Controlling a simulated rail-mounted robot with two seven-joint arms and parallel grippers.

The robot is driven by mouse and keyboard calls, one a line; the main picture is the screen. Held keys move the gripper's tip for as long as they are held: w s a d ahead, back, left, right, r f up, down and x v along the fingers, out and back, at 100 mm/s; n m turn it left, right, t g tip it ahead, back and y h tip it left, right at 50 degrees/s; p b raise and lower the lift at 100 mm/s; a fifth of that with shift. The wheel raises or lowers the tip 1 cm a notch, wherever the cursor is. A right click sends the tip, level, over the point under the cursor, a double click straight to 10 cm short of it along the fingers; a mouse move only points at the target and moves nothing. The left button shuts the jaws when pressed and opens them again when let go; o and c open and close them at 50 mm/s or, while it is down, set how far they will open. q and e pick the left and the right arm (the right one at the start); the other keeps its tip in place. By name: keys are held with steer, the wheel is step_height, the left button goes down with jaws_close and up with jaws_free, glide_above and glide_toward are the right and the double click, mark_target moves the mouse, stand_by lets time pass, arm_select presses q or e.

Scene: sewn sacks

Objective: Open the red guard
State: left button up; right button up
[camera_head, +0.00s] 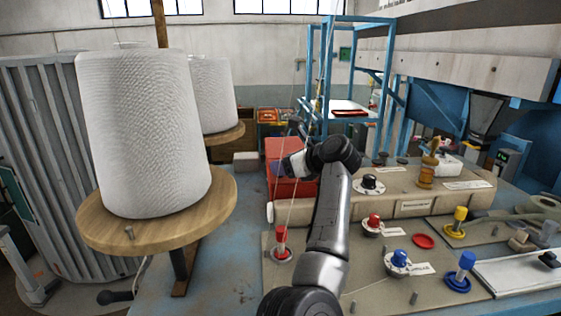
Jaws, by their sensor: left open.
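The red guard (280,149) is a red boxy cover at the middle of the bench, at the left end of a beige raised block. It looks lowered, but its lower part is partly hidden by my arm. My left gripper (287,166) is in front of the guard's face and overlaps it in the picture. The fingers point left and are open, with nothing seen between them. I cannot tell whether they touch the guard. My right gripper is not in view.
A large white yarn cone (140,135) stands on a round wooden disc (215,205) at left, with another cone (213,95) behind. Red (374,222), blue (399,259) and yellow (459,215) knobs stand on the beige panel. A red knob (281,237) stands left of my arm.

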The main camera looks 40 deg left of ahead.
arm_select(q)
steer(key=shift+x, duration=0.95)
jaws_close()
